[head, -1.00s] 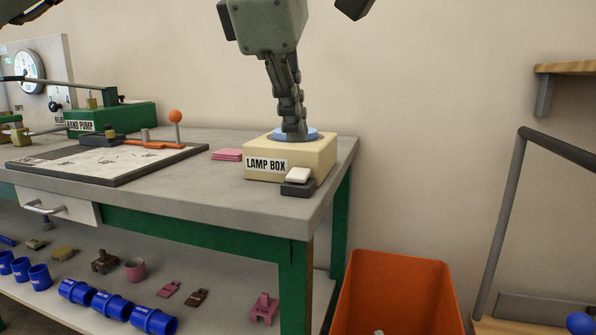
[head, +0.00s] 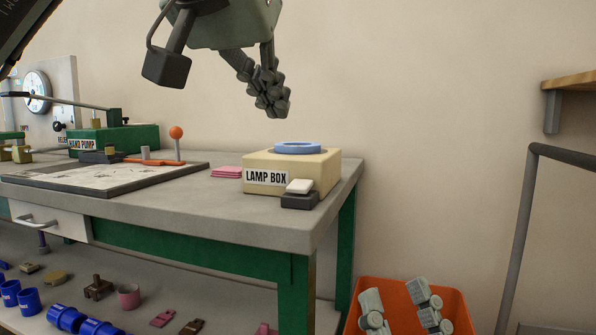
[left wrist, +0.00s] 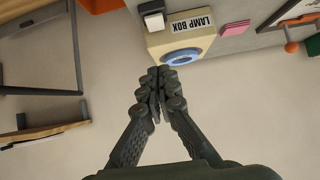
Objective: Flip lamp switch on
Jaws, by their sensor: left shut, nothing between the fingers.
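The cream lamp box (head: 318,178) stands near the right end of the workbench, with a blue ring (head: 298,148) on top. A switch with a white rocker (head: 299,186) on a dark base sits at its front right corner; I cannot tell its position. My left gripper (head: 278,108) is shut and empty, in the air above and a little left of the ring. In the left wrist view its fingertips (left wrist: 158,75) meet just beside the ring, and the switch (left wrist: 153,15) is farther off. My right gripper (head: 403,318) has its fingers apart, low in front of the orange bin.
The orange bin (head: 390,286) stands right of the workbench (head: 200,230). Pink pads (head: 227,172) lie left of the lamp box. A lever with an orange knob (head: 176,132) rises behind the board. A grey rail (head: 528,200) stands at the right.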

